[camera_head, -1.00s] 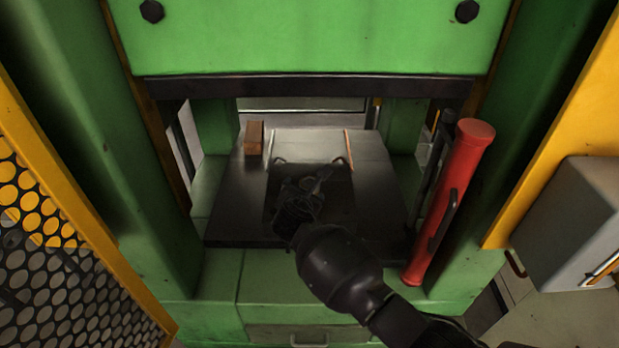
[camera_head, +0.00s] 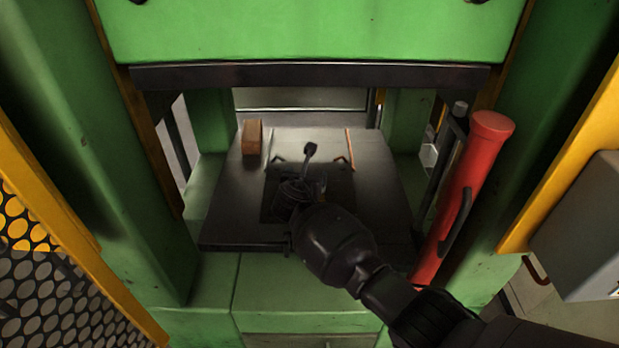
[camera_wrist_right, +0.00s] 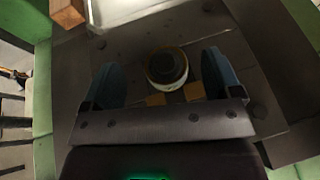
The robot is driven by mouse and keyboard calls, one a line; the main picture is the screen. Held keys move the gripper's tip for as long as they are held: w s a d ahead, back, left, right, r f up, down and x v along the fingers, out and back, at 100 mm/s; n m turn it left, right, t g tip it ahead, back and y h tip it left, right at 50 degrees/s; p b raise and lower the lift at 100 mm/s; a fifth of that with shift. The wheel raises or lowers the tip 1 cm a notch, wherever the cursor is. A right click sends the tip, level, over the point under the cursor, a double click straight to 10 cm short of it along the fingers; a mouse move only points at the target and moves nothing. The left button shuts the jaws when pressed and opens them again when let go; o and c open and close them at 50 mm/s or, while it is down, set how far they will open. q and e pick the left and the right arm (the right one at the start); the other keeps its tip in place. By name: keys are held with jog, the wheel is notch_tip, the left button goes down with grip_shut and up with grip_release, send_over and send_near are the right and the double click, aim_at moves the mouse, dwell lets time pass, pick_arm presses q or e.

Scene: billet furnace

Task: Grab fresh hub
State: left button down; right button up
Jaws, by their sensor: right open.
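A round hub (camera_wrist_right: 167,66) with a dark top and a pale, orange-edged ring sits on the dark plate in the right wrist view. My right gripper (camera_wrist_right: 160,75) is open, with one blue-grey finger on each side of the hub and visible gaps between. In the head view my right gripper (camera_head: 308,172) is over the dark middle of the press bed (camera_head: 225,215). The hub cannot be made out there, as my gripper and wrist cover that area. My left gripper is not in view.
An orange-brown block (camera_head: 252,137) stands at the back left of the bed. The green press head (camera_head: 310,30) with its dark lower edge hangs above. A red cylinder (camera_head: 465,195) leans at the right. A yellow mesh guard (camera_head: 60,250) stands at the left.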

jog(key=w+f, duration=0.1)
jog(key=w+f+b, duration=0.1)
jog(key=w, duration=0.1)
jog(key=shift+d+f+b, duration=0.3)
jog(key=shift+d+f, duration=0.05)
jog(key=shift+w+r, duration=0.1)
jog(key=shift+w, duration=0.15)
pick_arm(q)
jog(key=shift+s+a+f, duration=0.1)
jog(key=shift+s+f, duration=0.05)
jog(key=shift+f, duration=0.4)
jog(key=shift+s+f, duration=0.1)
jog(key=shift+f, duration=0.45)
pick_arm(e)
jog(key=shift+r, duration=0.25)
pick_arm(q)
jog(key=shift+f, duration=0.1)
pick_arm(e)
jog(key=c, duration=1.3)
